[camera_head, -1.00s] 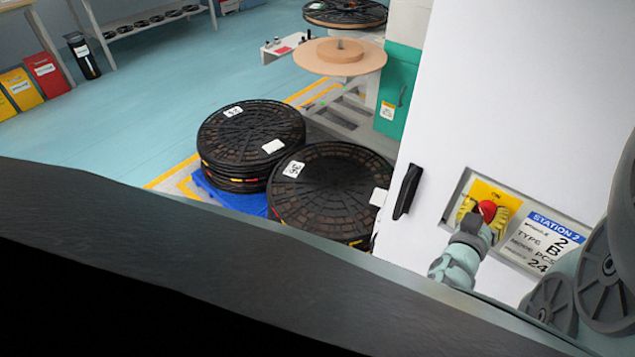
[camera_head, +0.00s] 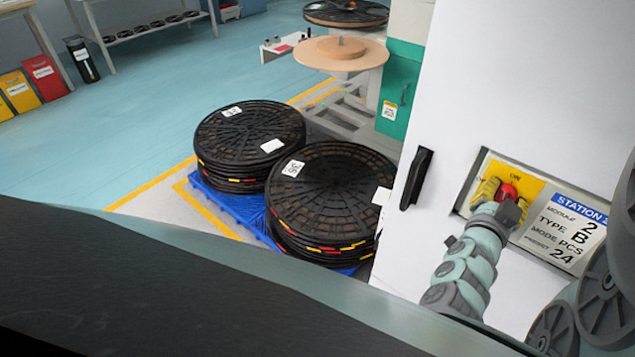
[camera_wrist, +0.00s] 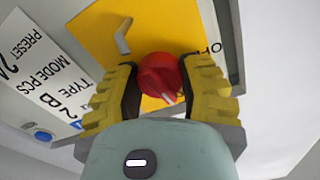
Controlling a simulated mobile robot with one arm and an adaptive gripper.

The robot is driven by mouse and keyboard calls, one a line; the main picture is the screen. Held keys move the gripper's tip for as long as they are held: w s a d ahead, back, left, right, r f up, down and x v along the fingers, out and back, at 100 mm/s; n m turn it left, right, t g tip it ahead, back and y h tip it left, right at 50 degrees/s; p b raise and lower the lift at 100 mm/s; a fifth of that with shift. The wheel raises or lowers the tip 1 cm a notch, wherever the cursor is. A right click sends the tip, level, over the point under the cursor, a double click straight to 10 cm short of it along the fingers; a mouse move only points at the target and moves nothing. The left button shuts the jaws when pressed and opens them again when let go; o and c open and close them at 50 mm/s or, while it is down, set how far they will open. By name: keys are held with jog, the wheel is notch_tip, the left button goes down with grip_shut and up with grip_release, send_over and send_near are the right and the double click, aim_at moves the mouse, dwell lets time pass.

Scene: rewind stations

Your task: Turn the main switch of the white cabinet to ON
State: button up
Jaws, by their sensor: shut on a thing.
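The white cabinet (camera_head: 520,90) fills the right of the head view. Its main switch is a red knob (camera_wrist: 160,76) on a yellow plate (camera_wrist: 95,35), also seen in the head view as a red spot (camera_head: 507,191). My gripper (camera_wrist: 158,85), with yellow ribbed fingers, is shut on the red knob, one finger on each side. A pale pointer mark on the knob shows in the wrist view. The plate's lettering is partly hidden by my fingers; an "ON" label shows above the knob in the head view.
A station label (camera_head: 565,230) is beside the switch. A black handle (camera_head: 416,178) is on the cabinet to the left. Stacked black reels (camera_head: 330,200) on a blue pallet (camera_head: 235,207) stand left of the cabinet. Open blue floor lies beyond.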

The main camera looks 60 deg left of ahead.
aim_at(500, 201)
jog(key=shift+f+m+b, duration=0.25)
jog(key=shift+m+b, duration=0.25)
jog(key=shift+m, duration=0.1)
jog(key=shift+r+m, duration=0.1)
jog(key=shift+m, duration=0.2)
jog(key=o, duration=1.2)
jog(key=shift+r, duration=0.1)
jog(key=v, duration=0.6)
jog(key=shift+s, duration=0.25)
jog(key=shift+s+d, duration=0.15)
jog(key=shift+s, duration=0.35)
jog(key=shift+r, duration=0.1)
